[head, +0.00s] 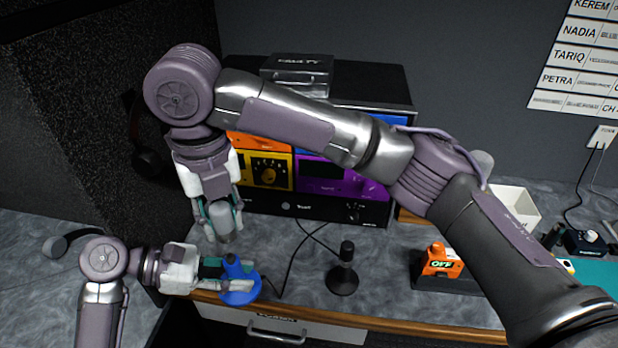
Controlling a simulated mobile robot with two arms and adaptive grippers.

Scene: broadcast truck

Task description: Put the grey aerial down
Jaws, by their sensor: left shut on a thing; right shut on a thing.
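My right gripper (219,217), the upper one, points down in front of the rack and is shut on a grey cylindrical piece, which I take to be the grey aerial (222,218). The fingers partly cover it, and I cannot tell whether its lower end touches the worktop. My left gripper (240,275), the lower one, reaches in from the left and is shut on a blue aerial (239,295) with a round base, near the worktop's front edge. The two grippers are close together. A black aerial (343,278) stands upright on the worktop to their right.
A rack with yellow (268,171) and purple (335,177) modules stands behind the grippers. A dark tray with an orange OFF box (441,262) lies to the right. A cable runs between the blue and black aerials. A drawer handle (275,336) is below the front edge.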

